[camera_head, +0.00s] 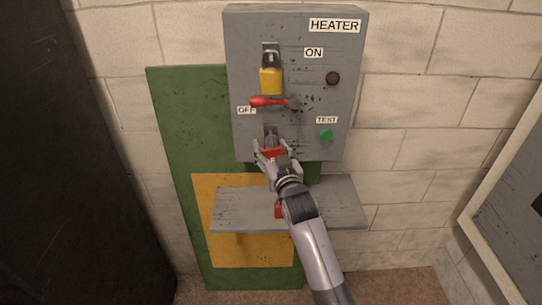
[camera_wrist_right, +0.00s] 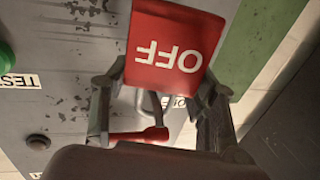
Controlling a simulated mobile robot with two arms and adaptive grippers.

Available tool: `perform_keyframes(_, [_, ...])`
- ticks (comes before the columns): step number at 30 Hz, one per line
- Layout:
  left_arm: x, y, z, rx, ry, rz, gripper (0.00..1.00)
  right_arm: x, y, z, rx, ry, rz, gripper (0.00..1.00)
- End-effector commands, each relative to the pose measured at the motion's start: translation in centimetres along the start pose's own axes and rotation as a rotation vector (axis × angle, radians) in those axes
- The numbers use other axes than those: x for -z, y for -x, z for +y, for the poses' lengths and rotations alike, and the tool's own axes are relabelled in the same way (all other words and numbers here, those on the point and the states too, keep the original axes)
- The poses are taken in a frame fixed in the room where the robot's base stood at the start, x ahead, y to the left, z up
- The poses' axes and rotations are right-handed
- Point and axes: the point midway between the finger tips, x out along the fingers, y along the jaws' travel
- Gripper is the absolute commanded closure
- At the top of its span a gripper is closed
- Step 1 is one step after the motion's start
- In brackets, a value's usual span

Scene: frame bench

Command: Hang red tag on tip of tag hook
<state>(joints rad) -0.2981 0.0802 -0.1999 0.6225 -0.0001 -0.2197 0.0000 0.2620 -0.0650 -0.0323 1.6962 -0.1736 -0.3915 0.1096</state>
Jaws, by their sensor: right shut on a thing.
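The red tag (camera_head: 272,152) is in my right gripper (camera_head: 271,157), in front of the lower part of the grey heater panel. In the right wrist view the red tag (camera_wrist_right: 180,40) is a flat plate with white "OFF" lettering, upside down there, between the two fingers of the right gripper (camera_wrist_right: 160,85). In the head view the tag hook (camera_head: 271,131) is on the panel just above the tag. The gripper and tag partly cover it, and I cannot tell whether they touch. My left gripper is not in view.
A red lever (camera_head: 268,101) and a yellow piece (camera_head: 271,81) are higher on the panel (camera_head: 240,60). A green TEST button (camera_head: 326,135) is to the right. A grey shelf (camera_head: 340,205) juts out below, with a small red thing (camera_head: 278,211) on it.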

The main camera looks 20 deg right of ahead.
Motion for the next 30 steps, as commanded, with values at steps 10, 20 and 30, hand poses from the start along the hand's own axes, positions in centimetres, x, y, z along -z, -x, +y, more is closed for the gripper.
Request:
perform_keyframes(10, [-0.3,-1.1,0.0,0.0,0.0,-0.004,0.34,-0.6,-1.7,0.5,-0.001,0.0,0.0,0.74])
perform_keyframes(20, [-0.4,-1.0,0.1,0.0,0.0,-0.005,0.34,-0.9,-2.2,0.6,0.0,0.0,0.001,0.74])
perform_keyframes(30, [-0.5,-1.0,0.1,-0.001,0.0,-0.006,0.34,-0.9,-2.2,0.6,0.0,0.0,0.001,0.74])
